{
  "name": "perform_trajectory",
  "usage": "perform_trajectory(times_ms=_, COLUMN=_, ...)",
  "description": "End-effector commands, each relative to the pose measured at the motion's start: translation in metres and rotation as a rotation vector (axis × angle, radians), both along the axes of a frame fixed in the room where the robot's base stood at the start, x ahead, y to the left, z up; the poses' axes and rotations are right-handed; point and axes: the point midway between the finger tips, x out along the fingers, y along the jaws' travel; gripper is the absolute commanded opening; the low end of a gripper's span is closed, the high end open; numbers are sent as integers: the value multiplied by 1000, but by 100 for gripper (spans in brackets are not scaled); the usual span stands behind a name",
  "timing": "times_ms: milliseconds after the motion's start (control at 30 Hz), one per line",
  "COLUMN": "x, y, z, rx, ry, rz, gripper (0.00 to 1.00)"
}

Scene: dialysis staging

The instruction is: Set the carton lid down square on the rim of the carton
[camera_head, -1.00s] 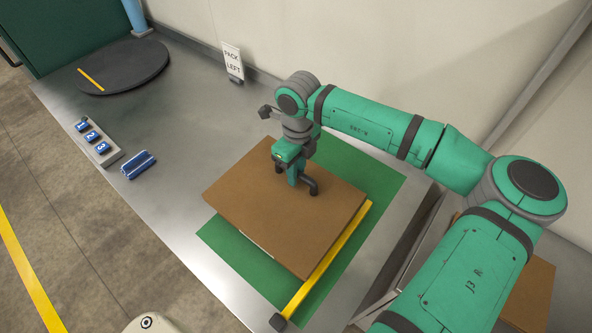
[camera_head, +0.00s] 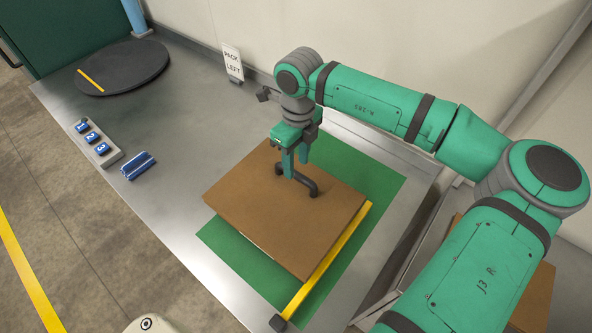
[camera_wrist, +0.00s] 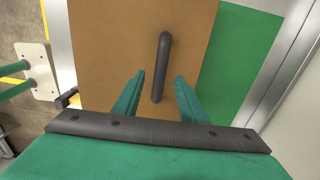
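The carton lid (camera_head: 262,215), a flat brown panel with a dark bar handle (camera_head: 302,182), lies over the green mat; it also fills the middle of the wrist view (camera_wrist: 110,40). My gripper (camera_head: 289,170) is above the handle. In the wrist view my gripper's fingers (camera_wrist: 158,85) are spread, one on each side of the handle (camera_wrist: 161,65), with gaps between them and it.
A yellow bar (camera_head: 328,262) runs along the lid's right side on the green mat (camera_head: 228,243). Bare table lies left of the lid.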

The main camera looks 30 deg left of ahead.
Motion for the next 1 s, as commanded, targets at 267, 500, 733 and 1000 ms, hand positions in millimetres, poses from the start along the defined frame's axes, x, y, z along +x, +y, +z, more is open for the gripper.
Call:
perform_trajectory(times_ms=267, x=2, y=0, z=43, rx=0, ry=-2, rz=-1, gripper=38)
perform_trajectory(times_ms=500, x=2, y=0, z=53, rx=0, ry=0, rz=0, gripper=38)
perform_trajectory(times_ms=733, x=2, y=0, z=53, rx=0, ry=0, rz=0, gripper=38)
perform_trajectory(times_ms=1000, x=2, y=0, z=53, rx=0, ry=0, rz=0, gripper=38)
